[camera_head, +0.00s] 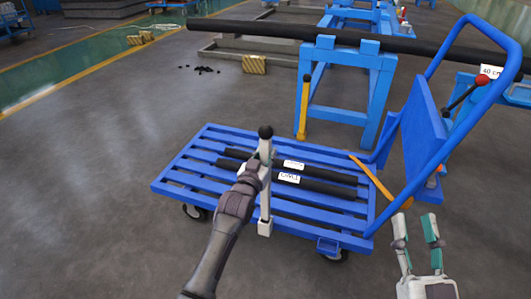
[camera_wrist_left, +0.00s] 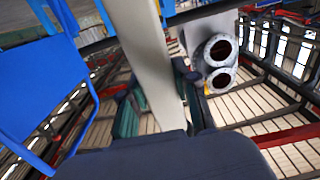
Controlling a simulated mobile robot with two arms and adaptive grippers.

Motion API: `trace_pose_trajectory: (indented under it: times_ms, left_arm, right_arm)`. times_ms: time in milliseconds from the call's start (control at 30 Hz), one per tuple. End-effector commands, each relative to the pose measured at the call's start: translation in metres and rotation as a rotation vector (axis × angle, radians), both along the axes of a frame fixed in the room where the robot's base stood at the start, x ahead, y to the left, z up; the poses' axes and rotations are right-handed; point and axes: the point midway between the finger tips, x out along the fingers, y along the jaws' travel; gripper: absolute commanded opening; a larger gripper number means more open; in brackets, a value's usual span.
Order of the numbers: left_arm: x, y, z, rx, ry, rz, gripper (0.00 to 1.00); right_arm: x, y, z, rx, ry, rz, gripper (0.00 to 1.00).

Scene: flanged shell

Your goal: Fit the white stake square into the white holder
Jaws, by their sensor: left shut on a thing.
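The white stake (camera_head: 266,190) is a long bar with a black knob at its top and a square block at its lower end. It stands roughly upright over the blue cart in the head view. My left gripper (camera_head: 258,168) is shut on its upper part. In the left wrist view the stake (camera_wrist_left: 150,60) runs between the dark green finger pads. My right gripper (camera_head: 417,232) is open and empty at the lower right, beside the cart. I cannot clearly make out a white holder in the head view. A pale part with two round openings (camera_wrist_left: 220,62) shows in the wrist view; I cannot tell what it is.
The slatted blue cart (camera_head: 185,180) bears black rods (camera_head: 325,186) with white labels. Its tall handle (camera_head: 440,125) rises at the right. A blue stand (camera_head: 345,78) behind carries a long black bar (camera_head: 270,30). The grey floor left of the cart is clear.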

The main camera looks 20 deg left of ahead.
Motion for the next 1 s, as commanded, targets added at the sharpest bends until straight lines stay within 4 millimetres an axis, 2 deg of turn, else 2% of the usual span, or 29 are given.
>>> trace_pose_trajectory:
  times_ms: [267,1000]
  left_arm:
    - [0.0003,0.0001,0.0005,0.000,-0.007,0.000,0.00]
    - [0.0002,0.0000,0.0012,0.000,-0.007,0.000,0.00]
  right_arm:
    - [-0.0020,0.0003,0.0050,0.008,-0.029,0.001,0.40]
    - [0.0011,0.0006,0.0000,-0.001,0.007,0.000,0.40]
